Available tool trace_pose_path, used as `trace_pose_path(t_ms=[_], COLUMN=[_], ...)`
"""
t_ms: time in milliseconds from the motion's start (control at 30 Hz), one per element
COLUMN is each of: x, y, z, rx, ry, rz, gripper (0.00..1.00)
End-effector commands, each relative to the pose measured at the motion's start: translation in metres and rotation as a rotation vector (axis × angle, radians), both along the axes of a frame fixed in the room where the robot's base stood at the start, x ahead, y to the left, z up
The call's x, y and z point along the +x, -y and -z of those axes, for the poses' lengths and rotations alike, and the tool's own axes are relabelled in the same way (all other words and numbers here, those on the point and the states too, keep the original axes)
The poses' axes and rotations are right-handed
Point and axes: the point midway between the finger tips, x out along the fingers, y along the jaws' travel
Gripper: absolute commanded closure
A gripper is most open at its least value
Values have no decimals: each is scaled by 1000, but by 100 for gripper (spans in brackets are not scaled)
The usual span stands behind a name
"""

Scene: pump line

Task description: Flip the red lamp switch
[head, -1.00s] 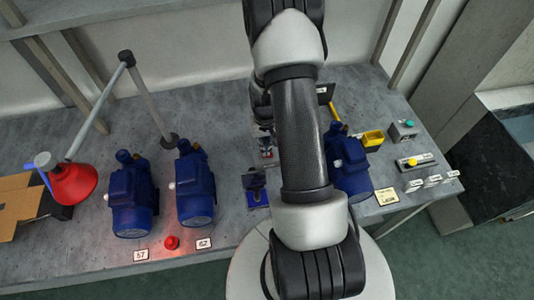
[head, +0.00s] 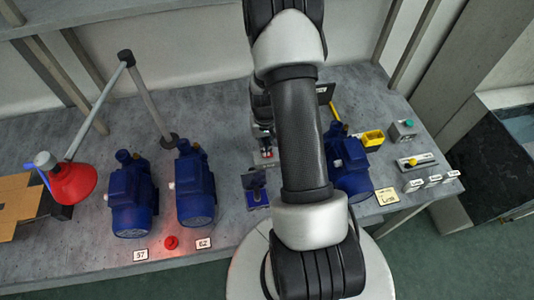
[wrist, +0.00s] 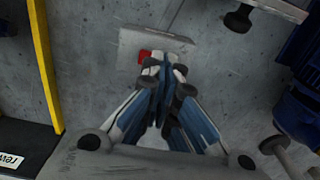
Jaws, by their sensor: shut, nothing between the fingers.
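A small red switch (wrist: 144,56) sits on a light grey plate (wrist: 155,40) on the bench in the wrist view. My gripper (wrist: 164,64) is shut and empty, with its fingertips just beside the red switch, over the plate's lower edge. The fingertips hide part of the switch, and I cannot tell whether they touch it or which way it is set. In the head view the plate (head: 266,160) is partly hidden by my arm. A small red lamp (head: 171,242) glows at the bench's front edge between two number labels.
Blue pumps (head: 133,200) stand left and right of my arm. A red desk lamp (head: 72,185) and a cardboard box (head: 15,205) are at the left. A yellow bar (wrist: 45,65) lies left of my gripper. Bare bench surrounds the plate's left side.

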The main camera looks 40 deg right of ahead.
Motion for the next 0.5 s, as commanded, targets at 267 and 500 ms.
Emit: trace_pose_path(t_ms=[267,500], x=[0,0], y=[0,0], z=[5,9], rx=[0,0], ry=[0,0], rz=[0,0], gripper=[100,100])
